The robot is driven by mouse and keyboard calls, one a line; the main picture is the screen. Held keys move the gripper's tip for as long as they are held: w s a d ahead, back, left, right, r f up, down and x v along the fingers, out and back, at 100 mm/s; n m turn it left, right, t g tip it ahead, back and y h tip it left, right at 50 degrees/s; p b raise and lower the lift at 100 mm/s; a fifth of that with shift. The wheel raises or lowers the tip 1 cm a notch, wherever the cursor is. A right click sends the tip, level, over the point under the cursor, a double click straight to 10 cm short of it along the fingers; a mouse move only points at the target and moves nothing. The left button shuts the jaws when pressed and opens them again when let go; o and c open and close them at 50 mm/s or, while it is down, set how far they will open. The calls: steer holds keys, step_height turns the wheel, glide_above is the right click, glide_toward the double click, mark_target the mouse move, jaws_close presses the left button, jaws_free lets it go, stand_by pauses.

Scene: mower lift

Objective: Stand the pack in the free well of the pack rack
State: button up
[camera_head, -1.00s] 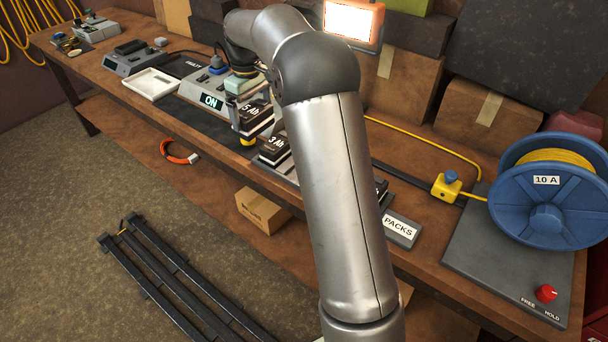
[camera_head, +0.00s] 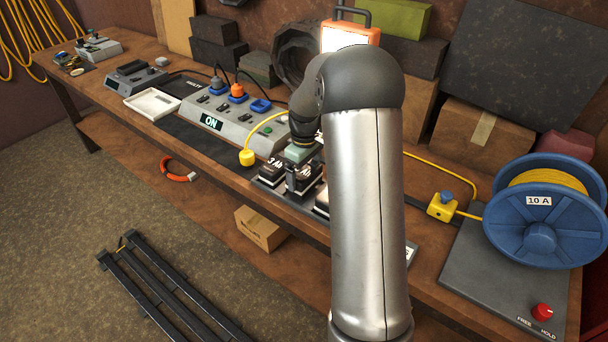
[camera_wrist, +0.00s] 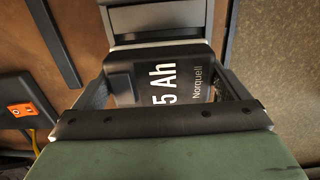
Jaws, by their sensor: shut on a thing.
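My gripper (camera_head: 291,182) is over the pack rack, partly hidden by my arm. In the wrist view, my gripper (camera_wrist: 165,92) is shut on a black pack (camera_wrist: 188,88) marked "5 Ah" and "Norquell", between its two fingers. In the head view, a black "3 Ah" pack (camera_head: 270,170) stands in the pack rack (camera_head: 268,187), just left of my gripper. The free well is hidden by my gripper and arm. I cannot tell whether the held pack's bottom is inside a well.
A yellow switch box (camera_head: 441,208) and a blue cable reel (camera_head: 540,215) stand to the right. The bench's front edge is close to the rack.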

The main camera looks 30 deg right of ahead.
steer(key=shift+f, duration=0.95)
steer(key=shift+f, duration=0.2)
steer(key=o, duration=0.9)
steer(key=shift+o, duration=0.2)
steer(key=shift+r, duration=0.1)
